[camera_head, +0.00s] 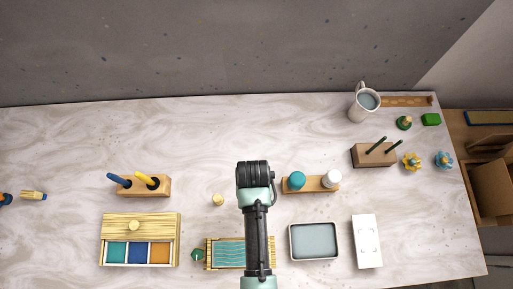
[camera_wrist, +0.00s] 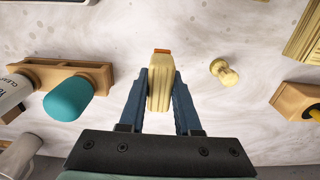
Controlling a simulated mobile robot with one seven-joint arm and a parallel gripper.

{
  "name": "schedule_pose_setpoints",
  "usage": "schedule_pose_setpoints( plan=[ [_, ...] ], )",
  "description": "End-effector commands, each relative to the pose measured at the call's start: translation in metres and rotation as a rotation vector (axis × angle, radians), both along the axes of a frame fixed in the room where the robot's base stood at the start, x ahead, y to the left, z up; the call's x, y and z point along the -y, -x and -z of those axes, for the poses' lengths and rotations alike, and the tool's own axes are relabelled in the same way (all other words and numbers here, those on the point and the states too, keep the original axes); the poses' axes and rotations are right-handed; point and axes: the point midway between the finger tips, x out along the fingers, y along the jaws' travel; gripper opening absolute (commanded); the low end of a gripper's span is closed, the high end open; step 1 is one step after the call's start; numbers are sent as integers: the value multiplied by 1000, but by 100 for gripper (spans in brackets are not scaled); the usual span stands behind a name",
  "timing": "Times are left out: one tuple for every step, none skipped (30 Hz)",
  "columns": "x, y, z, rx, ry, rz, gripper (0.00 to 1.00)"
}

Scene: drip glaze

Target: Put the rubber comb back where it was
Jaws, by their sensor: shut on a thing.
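My gripper (camera_wrist: 161,82) is shut on a pale wooden piece with an orange end, which appears to be the rubber comb (camera_wrist: 161,96). The orange end points away from the wrist, and the comb looks clear of the table, though its height is hard to judge. In the head view my arm hides the jaws and the comb. A wooden tray with teal wavy lines (camera_head: 229,242) lies partly under my arm. The spot where the comb was cannot be told from these frames.
A small wooden knob (camera_head: 218,199) and a two-hole block (camera_head: 160,191) stand left of my arm. A wooden stand (camera_head: 315,184) with teal and white bottles is close on the right. A grey basin (camera_head: 314,241) and white block (camera_head: 366,241) lie front right. The table's back middle is clear.

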Motion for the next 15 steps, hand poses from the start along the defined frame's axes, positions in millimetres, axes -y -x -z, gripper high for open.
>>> schedule_pose_setpoints(
  plan=[
    [0,0,7,-2,0,0,0],
    [0,1,10,-2,0,0,0],
    [0,0,14,-1,0,0,0],
    [0,0,16,0,0,1,0],
    [0,0,17,1,0,1,0],
    [0,0,20,0,0,1,0],
    [0,0,23,0,0,1,0],
    [0,-1,26,0,0,1,0],
    [0,0,32,-1,0,1,0],
    [0,0,36,-1,0,1,0],
    [0,0,41,-2,1,1,0],
    [0,0,46,-1,1,1,0],
    [0,0,50,-1,1,1,0],
    [0,0,53,0,1,1,0],
    [0,0,56,0,1,1,0]
  ],
)
